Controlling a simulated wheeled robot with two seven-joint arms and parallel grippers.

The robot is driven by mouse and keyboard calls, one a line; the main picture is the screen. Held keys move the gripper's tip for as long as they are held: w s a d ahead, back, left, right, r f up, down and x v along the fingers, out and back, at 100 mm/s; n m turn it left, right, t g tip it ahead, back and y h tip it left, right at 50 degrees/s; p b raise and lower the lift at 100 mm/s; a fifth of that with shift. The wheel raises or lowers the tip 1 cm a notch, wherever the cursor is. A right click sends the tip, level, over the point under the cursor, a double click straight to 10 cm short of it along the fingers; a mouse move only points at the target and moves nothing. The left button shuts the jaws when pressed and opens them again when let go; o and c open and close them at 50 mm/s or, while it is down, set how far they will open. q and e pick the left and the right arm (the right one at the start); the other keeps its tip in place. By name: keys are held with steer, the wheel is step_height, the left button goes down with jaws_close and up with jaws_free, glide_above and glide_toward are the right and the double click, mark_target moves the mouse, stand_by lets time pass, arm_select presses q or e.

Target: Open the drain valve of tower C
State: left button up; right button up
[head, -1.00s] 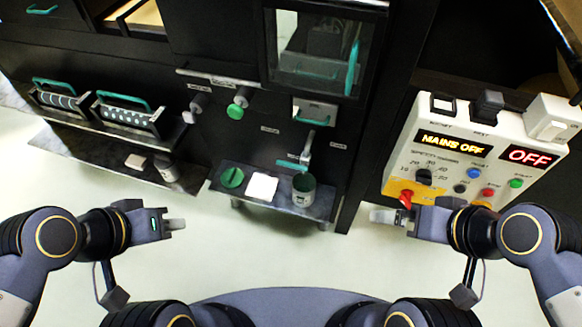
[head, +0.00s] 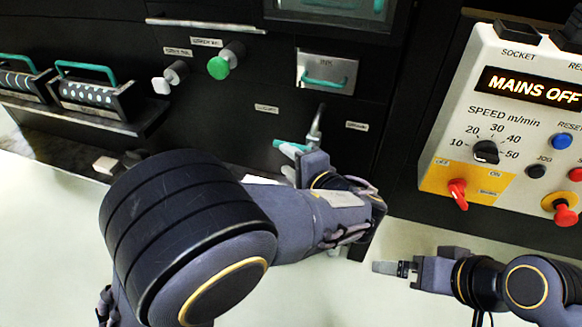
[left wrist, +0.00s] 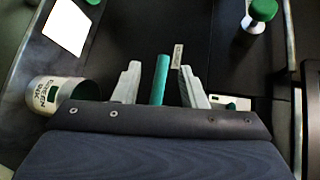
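A teal valve lever (head: 290,146) sits on a grey pipe fitting (head: 317,125) on the black front of the machine, below the ink drawer. In the left wrist view the lever (left wrist: 161,78) stands between the two fingers of my left gripper (left wrist: 158,82), with a gap on each side. The left gripper is open. In the head view the left gripper (head: 300,165) is at the lever, partly hidden by its own arm. My right gripper (head: 388,267) is at the lower right, away from the valve; its finger gap does not show clearly. The tower letter is not readable on the valve's labels.
A can marked green ink (left wrist: 52,95) and a white card (left wrist: 68,27) lie beside the left gripper. A green knob (head: 218,67) and the teal-handled ink drawer (head: 325,75) are above the valve. The control panel (head: 435,150) stands right, its display reading MAINS OFF.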

mark_target(291, 144)
arm_select(q)
steer(key=shift+m+t+h, duration=0.3)
steer(key=shift+m+t, duration=0.3)
steer(key=shift+t, duration=0.3)
steer(key=w, duration=0.2)
steer(key=w+f+b, duration=0.1)
steer(key=w, duration=0.1)
steer(key=w+b, duration=0.1)
steer(key=w, duration=0.2)
steer(key=shift+d+f, duration=0.1)
steer(key=shift+f, duration=0.3)
arm_select(e)
step_height(291, 144, down, 3)
steer(key=shift+w+f, duration=0.1)
steer(key=shift+f, duration=0.1)
arm_select(q)
steer(key=shift+c, duration=0.4)
jaws_close()
